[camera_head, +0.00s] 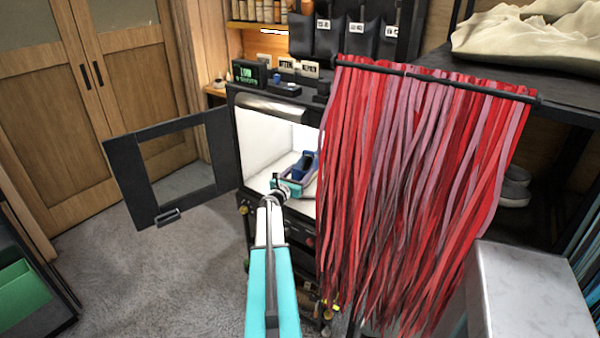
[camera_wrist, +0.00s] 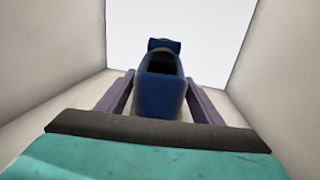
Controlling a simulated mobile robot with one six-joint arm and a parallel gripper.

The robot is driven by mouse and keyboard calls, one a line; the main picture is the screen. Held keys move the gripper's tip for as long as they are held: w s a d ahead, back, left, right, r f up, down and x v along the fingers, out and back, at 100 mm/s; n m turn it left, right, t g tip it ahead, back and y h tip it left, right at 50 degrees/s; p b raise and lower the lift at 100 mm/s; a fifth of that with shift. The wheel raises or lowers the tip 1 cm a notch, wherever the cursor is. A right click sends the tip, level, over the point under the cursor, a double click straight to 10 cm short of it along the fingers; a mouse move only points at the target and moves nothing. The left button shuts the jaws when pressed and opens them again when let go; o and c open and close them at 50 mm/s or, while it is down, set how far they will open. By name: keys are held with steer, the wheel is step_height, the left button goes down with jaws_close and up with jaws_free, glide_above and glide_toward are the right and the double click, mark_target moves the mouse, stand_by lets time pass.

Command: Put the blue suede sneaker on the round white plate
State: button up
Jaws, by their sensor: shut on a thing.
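The blue suede sneaker (camera_head: 307,163) is inside a white-lined cabinet, at the far end of my arm. My gripper (camera_head: 297,176) reaches in through the open front and is shut on the sneaker. In the wrist view the sneaker (camera_wrist: 160,92) sits between the two purple fingers of my gripper (camera_wrist: 160,84), with its dark opening toward the camera. Whether the sneaker touches the cabinet floor I cannot tell. I see no round white plate in either view.
The cabinet (camera_head: 252,150) has pale walls close on both sides. Its framed door (camera_head: 128,172) stands open to the left. A red strip curtain (camera_head: 420,190) hangs just right of the opening. A grey metal block (camera_head: 525,290) is at lower right. Carpet (camera_head: 160,270) is clear at left.

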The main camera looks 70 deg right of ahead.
steer(key=o, duration=1.4)
steer(key=shift+w+a+b, duration=0.25)
steer(key=shift+a+b, duration=0.3)
steer(key=shift+a, duration=1.75)
steer(key=shift+w+a+b, duration=0.2)
steer(key=shift+a+b, duration=0.4)
steer(key=shift+a, duration=1.65)
steer(key=shift+w+a+b, duration=0.25)
steer(key=shift+a+b, duration=0.3)
steer(key=shift+a, duration=1.75)
